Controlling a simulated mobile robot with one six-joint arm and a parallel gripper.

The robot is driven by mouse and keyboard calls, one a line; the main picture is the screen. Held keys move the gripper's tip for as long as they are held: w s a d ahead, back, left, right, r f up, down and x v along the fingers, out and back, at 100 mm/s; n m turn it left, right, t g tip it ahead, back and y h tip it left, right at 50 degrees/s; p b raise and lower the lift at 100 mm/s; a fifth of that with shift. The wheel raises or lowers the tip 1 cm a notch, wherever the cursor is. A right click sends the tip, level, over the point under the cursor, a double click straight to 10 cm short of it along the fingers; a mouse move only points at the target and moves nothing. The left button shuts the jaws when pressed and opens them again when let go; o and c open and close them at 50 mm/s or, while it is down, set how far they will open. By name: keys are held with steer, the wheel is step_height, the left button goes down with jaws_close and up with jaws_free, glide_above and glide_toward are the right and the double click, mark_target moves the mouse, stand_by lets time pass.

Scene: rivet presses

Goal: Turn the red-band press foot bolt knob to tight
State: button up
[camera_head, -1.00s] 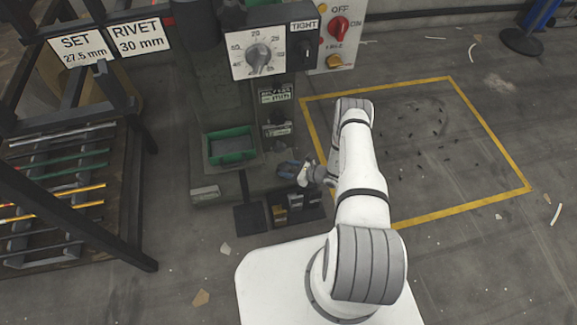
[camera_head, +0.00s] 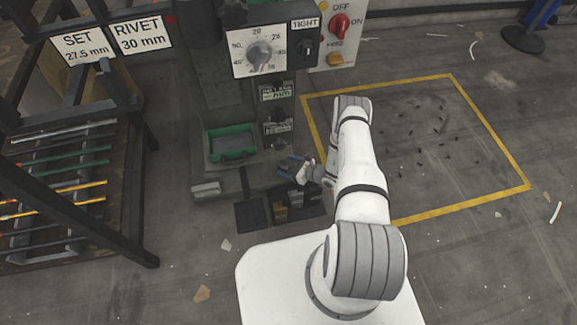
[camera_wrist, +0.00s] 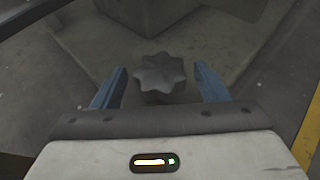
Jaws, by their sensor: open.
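A dark lobed knob (camera_wrist: 160,76) stands in the middle of the wrist view, in front of a grey press base (camera_wrist: 150,18). My gripper (camera_wrist: 160,70) is open, with one blue finger on each side of the knob. Gaps show between the knob and both fingers. In the head view my gripper (camera_head: 290,167) is low beside the press (camera_head: 215,110), right of its green tray. The knob between the fingers cannot be made out there. No red band on the press is clear.
The press carries a white dial (camera_head: 259,52) and a TIGHT label (camera_head: 305,23) above a small dark knob (camera_head: 304,47). A green tray (camera_head: 232,143) sits on the press. A dark rack (camera_head: 70,190) with rods stands left. A yellow-lined floor area (camera_head: 430,150) is open at right.

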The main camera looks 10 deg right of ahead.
steer(key=p+v, duration=0.2)
steer(key=v, duration=0.5)
steer(key=shift+s+d+r, duration=0.2)
steer(key=shift+d, duration=0.05)
